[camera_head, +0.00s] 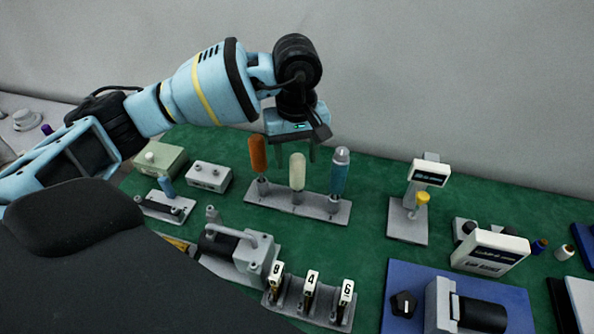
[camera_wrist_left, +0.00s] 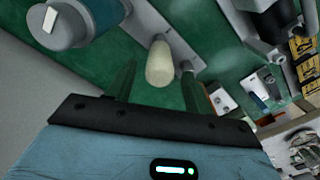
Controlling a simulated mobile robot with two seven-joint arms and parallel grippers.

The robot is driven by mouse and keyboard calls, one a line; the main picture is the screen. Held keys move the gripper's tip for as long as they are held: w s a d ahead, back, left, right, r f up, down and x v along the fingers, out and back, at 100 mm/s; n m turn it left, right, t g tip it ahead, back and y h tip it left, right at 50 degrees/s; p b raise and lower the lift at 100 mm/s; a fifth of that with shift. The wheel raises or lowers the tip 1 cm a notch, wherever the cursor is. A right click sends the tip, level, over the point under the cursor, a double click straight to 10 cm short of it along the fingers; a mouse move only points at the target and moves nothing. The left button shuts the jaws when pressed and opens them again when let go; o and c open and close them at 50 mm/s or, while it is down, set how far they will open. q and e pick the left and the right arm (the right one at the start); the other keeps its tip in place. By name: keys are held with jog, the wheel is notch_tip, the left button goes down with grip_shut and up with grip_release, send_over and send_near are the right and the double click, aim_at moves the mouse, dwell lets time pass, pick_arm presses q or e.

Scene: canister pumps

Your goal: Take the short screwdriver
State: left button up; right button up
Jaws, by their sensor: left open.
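Three screwdrivers stand upright in a grey rack (camera_head: 255,195). Their handles are orange (camera_head: 257,153), cream (camera_head: 297,172) and blue with a grey top (camera_head: 340,172). The cream-handled one is in the middle and its top sits lowest. My left gripper (camera_head: 291,151) is open, pointing down just above the rack's middle. In the left wrist view the cream handle (camera_wrist_left: 160,65) shows between and beyond the spread fingers (camera_wrist_left: 158,85), with no visible grip on it. The blue handle (camera_wrist_left: 75,22) is near the upper left there. My right gripper is not in view.
The orange and blue handles flank the cream one closely. A rack of numbered tags (camera_head: 311,282) and a grey pump unit (camera_head: 237,250) stand in front. A scale-like display stand (camera_head: 407,222) is to the right. Green mat (camera_head: 370,225) is bare between them.

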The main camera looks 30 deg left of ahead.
pick_arm(q)
jog(key=shift+f, duration=1.65)
jog(key=c, duration=1.1)
jog(key=shift+o, duration=0.2)
jog(key=shift+r, duration=5.05)
